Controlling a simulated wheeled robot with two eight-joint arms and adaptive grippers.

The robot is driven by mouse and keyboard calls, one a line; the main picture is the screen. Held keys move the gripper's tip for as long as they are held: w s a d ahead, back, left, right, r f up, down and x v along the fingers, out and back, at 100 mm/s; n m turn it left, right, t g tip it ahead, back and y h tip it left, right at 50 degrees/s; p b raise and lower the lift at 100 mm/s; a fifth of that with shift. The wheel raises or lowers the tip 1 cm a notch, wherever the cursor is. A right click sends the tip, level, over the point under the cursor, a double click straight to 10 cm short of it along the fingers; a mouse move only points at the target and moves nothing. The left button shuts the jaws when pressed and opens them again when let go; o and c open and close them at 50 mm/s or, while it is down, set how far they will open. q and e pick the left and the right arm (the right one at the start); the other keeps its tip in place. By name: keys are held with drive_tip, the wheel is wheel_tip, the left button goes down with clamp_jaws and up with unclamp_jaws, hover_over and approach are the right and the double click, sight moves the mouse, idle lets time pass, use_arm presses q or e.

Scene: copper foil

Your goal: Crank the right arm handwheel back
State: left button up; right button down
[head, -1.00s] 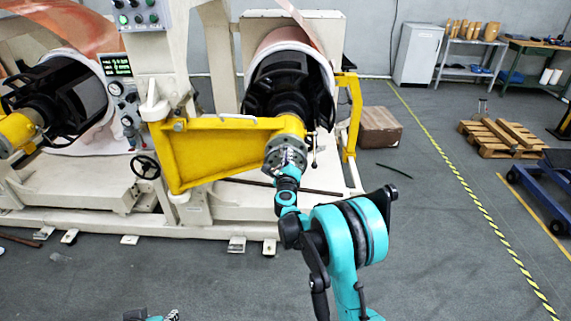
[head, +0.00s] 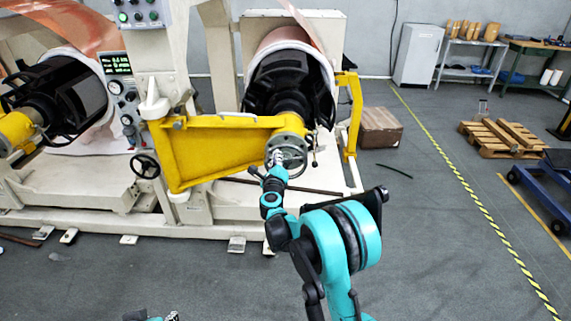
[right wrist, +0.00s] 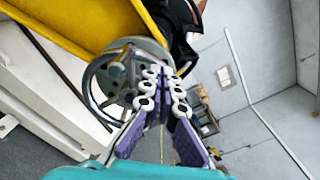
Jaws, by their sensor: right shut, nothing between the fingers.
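The grey metal handwheel (head: 296,160) sits at the right end of the yellow arm (head: 215,150), in front of the black core of the right copper coil. My right gripper (head: 277,156) is at the left part of the wheel in the head view, fingers shut with nothing between them. In the right wrist view the fingers (right wrist: 165,84) cover the right part of the handwheel (right wrist: 93,92). I cannot tell whether they touch the rim or a spoke. Only grey and teal bits at the bottom edge of the head view may belong to my left gripper (head: 171,317); its jaws cannot be made out.
A smaller black handwheel (head: 145,166) is on the machine to the left, below a gauge panel (head: 122,90). A yellow post (head: 350,115) stands to the right of the coil. A cardboard box (head: 380,127) lies on the floor behind.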

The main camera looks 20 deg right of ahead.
drive_tip(key=v, duration=0.7)
drive_tip(key=shift+s+b, duration=0.25)
drive_tip(key=shift+b, duration=0.15)
drive_tip(key=shift+a, duration=0.1)
drive_tip(key=s+a+r+n+t+y, duration=0.1)
drive_tip(key=s+a+r+n+y, duration=0.3)
drive_tip(key=r+n, duration=0.4)
drive_tip(key=s+a+r+n+g+y, duration=0.2)
drive_tip(key=s+a+n+y, duration=0.25)
drive_tip(key=s+n, duration=0.55)
drive_tip(key=s+d+f+n+g+h, duration=0.1)
drive_tip(key=s+d+f+n+g, duration=0.1)
drive_tip(key=s, duration=0.6)
drive_tip(key=s+d+f+n+g+h, duration=0.1)
drive_tip(key=s+d+f+n+g, duration=0.2)
drive_tip(key=s+f+n, duration=0.3)
drive_tip(key=s+d+f+n+g+h, duration=0.1)
drive_tip(key=s+d+f+n+g, duration=0.2)
drive_tip(key=s+f, duration=0.4)
drive_tip(key=s+n+g, duration=0.1)
drive_tip(key=s, duration=0.3)
drive_tip(key=shift+s+d+f, duration=0.2)
drive_tip(key=shift+s+d, duration=0.05)
drive_tip(key=shift+s, duration=0.05)
